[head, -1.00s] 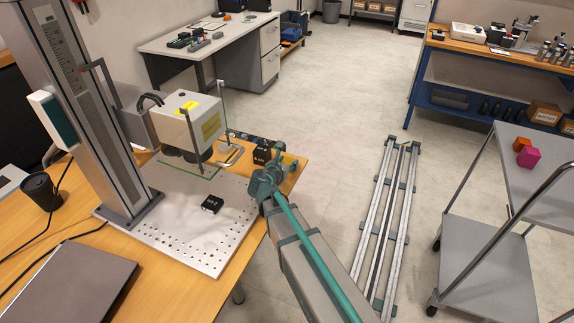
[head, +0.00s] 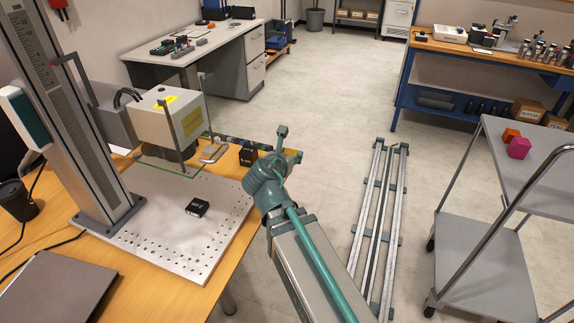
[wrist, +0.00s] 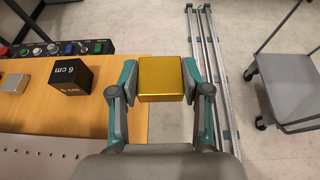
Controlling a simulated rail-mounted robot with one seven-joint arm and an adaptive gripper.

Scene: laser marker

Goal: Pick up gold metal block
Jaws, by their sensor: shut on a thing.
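The gold metal block (wrist: 161,78) is between the two fingers of my gripper (wrist: 161,92) in the wrist view. The fingers press on its left and right sides. The block is held up beside the wooden table's edge, with floor visible beyond it. In the head view my gripper (head: 290,150) is at the right of the table corner, largely hidden behind my arm.
A black "6 cm" cube (wrist: 70,76) stands on the wooden table (wrist: 115,65), left of my gripper. A smaller black block (head: 197,208) lies on the perforated plate (head: 215,230) near the laser marker (head: 170,120). A grey cart (head: 480,255) carries orange and pink cubes. Floor rails (head: 378,215) run between.

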